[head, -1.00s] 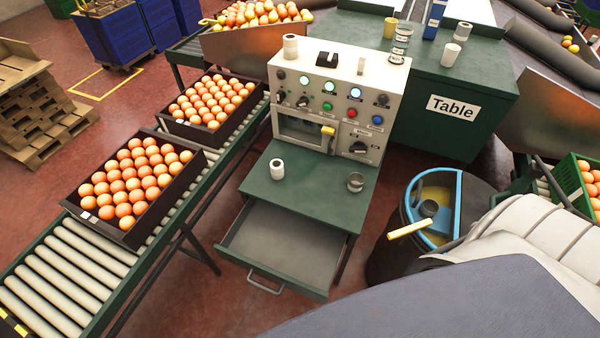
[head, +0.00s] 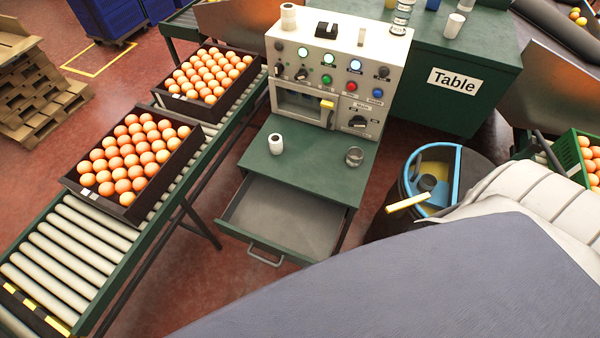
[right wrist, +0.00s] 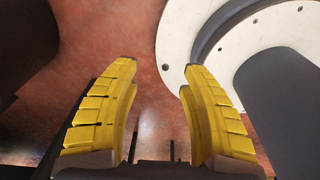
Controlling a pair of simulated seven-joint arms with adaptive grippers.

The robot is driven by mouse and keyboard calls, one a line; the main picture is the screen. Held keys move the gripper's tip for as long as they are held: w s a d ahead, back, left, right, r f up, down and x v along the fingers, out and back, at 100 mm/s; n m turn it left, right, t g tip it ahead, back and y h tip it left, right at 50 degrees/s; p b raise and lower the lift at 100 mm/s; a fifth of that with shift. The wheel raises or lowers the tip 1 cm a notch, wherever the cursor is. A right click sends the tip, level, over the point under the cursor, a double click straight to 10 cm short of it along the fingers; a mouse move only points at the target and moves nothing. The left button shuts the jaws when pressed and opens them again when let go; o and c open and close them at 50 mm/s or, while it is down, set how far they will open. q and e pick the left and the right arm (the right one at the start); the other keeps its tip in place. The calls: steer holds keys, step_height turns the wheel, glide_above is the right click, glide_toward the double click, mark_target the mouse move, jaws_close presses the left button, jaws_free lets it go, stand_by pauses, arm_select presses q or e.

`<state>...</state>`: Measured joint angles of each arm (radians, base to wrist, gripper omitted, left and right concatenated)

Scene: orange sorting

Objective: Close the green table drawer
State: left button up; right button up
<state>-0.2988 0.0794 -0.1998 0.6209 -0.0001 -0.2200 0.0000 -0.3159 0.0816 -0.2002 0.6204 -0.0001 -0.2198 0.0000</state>
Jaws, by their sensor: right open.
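The green table drawer (head: 283,222) is pulled open toward me, below the small green table top (head: 310,160). It looks empty inside. Its grey handle (head: 265,256) is on the front panel, at the near left. Neither gripper shows in the head view. In the right wrist view my right gripper (right wrist: 158,78) has its two yellow fingers spread apart with nothing between them. The drawer is not in the right wrist view.
A control panel box (head: 326,83) stands behind the small table top. A white cup (head: 276,144) and a metal cup (head: 354,157) stand on it. A roller conveyor (head: 75,248) with orange crates runs at the left. A black bin (head: 393,212) stands at the right.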

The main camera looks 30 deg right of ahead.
steer(key=s, duration=0.5)
steer(key=shift+d+r, duration=0.35)
steer(key=shift+r, duration=0.05)
steer(key=c, duration=0.4)
steer(key=shift+a+r+n+t, duration=0.3)
steer(key=shift+a+r+n, duration=0.1)
steer(key=shift+r, duration=0.15)
steer(key=shift+c, duration=1.2)
steer(key=w+a+r+n+t, duration=0.1)
steer(key=w+a+r+n+t+y, duration=0.1)
steer(key=w+r, duration=0.1)
steer(key=w+a+r+n+t+y, duration=0.1)
steer(key=w+a+r, duration=0.1)
steer(key=shift+n, duration=0.4)
jaws_close()
steer(key=w+a+r+n+t+y, duration=0.25)
steer(key=w+r+n+t, duration=0.2)
steer(key=r, duration=0.45)
steer(key=w+a+r+n+t+y, duration=0.1)
steer(key=w+a+r+n+t, duration=0.3)
steer(key=r, duration=0.5)
steer(key=w+a+r+n+t+y, duration=0.2)
steer(key=w+a+r+n+t, duration=0.1)
steer(key=w+r+n, duration=0.4)
steer(key=w+r+m, duration=0.1)
steer(key=w, duration=0.9)
steer(key=shift+w+a+r, duration=0.15)
steer(key=shift+w+a, duration=0.1)
steer(key=shift+a, duration=0.1)
